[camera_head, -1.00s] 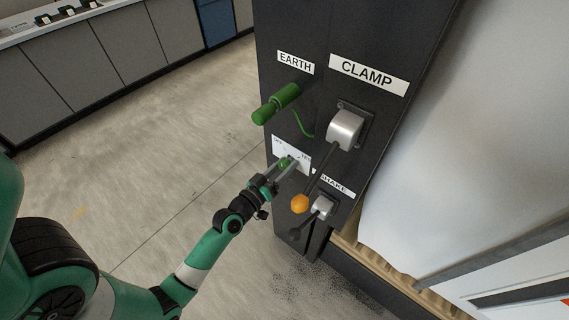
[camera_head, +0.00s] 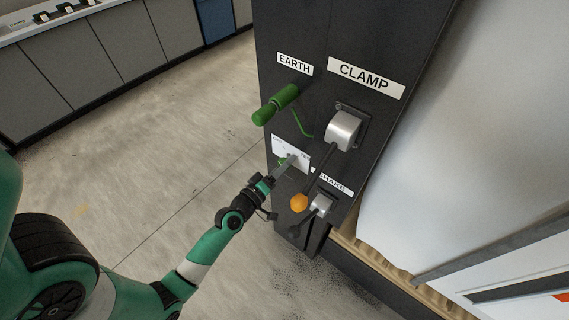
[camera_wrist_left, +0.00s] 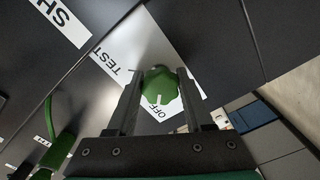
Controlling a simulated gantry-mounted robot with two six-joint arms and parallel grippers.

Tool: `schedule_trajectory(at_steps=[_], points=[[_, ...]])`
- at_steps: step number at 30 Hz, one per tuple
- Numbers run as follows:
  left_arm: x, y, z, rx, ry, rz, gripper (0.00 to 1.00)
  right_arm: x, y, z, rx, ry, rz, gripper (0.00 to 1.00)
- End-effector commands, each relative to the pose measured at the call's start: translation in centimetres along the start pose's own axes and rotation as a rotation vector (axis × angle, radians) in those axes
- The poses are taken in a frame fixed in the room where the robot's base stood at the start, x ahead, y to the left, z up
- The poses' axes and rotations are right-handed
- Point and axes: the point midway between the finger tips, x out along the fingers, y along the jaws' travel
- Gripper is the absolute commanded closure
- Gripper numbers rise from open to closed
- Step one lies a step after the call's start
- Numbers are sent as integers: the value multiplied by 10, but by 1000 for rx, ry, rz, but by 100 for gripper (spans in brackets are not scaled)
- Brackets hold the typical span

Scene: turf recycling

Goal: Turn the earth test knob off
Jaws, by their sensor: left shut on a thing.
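The green test knob (camera_wrist_left: 160,85) sits on a white plate (camera_wrist_left: 140,40) lettered TEST and OFF. In the left wrist view it lies between the two fingers of my left gripper (camera_wrist_left: 158,92), which is shut on it. A small white mark shows on the knob's edge on the side of the OFF lettering. In the head view my left gripper (camera_head: 284,166) reaches the plate (camera_head: 290,149) on the dark cabinet, and the knob is mostly hidden. My right gripper is not in view.
The green earth clamp (camera_head: 276,104) hangs above the plate with a green cable. The clamp lever's orange ball (camera_head: 299,203) and the shake lever (camera_head: 320,206) are close at the right of my gripper. Open floor (camera_head: 170,140) lies to the left.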

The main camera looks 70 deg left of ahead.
Motion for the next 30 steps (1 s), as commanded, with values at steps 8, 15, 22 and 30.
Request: schedule_trajectory(at_steps=[8, 15, 22, 30], points=[[0, 0, 0, -9, 0, 1, 100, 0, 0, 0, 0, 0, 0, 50], [0, 0, 0, -8, 0, 1, 25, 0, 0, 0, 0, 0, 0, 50], [0, 0, 0, -6, 0, 0, 19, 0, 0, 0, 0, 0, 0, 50], [-20, -2, 1, -6, 1, -1, 19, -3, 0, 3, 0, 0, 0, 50]])
